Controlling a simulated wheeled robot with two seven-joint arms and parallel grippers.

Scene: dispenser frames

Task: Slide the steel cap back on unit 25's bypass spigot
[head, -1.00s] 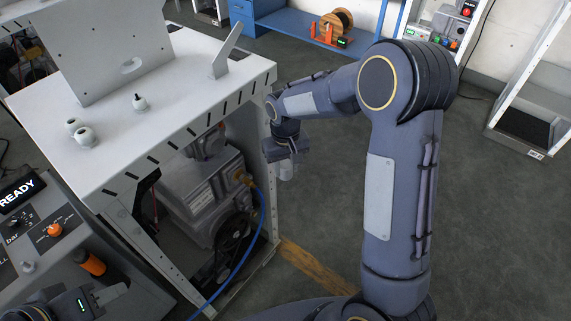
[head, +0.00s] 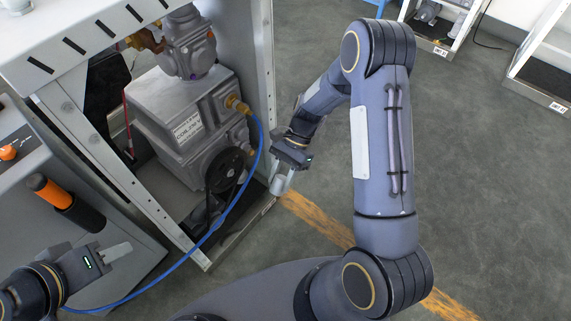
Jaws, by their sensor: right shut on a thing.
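My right gripper (head: 284,174) is shut on a small pale grey metal cap (head: 279,185), held in the air to the right of the open cabinet's front post. The jaws hide part of the cap. The grey pump unit (head: 183,118) sits inside the cabinet, with a label too small to read. A brass fitting (head: 236,104) on its right side carries a blue hose. I cannot tell which outlet is the bypass spigot. My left gripper (head: 115,251) is at the lower left, away from the pump; whether its jaws are apart is unclear.
The cabinet's metal post (head: 262,80) stands between the pump and my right gripper. The blue hose (head: 213,228) runs from the pump down to the lower left. An orange-handled tool (head: 50,190) is on the left console.

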